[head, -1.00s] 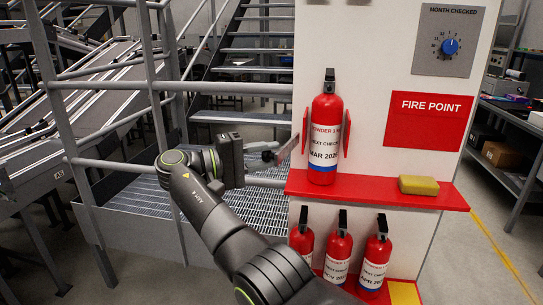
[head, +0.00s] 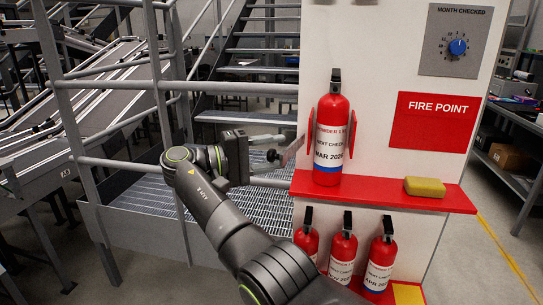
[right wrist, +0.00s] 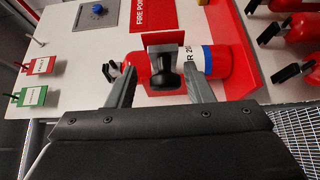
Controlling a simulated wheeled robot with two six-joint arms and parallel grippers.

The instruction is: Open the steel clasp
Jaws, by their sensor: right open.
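A red fire extinguisher (head: 330,135) stands upright on the red shelf, between red side flanges. The steel clasp (right wrist: 165,72) shows in the right wrist view as a dark grey piece standing out from the red bracket plate. In the head view, a small slanted grey plate (head: 293,150) at the left of the bracket seems to be its lever. My right gripper (head: 281,153) is open, its fingers apart, just left of the bracket. In the right wrist view, the fingers (right wrist: 161,84) lie on either side of the clasp; contact cannot be told. My left gripper is out of view.
A yellow sponge-like block (head: 424,187) lies on the red shelf (head: 455,198). Several smaller extinguishers (head: 342,250) stand below it. A blue dial (head: 457,47) and a red FIRE POINT sign (head: 433,121) are on the white panel. Grey railings (head: 160,95) stand behind my arm.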

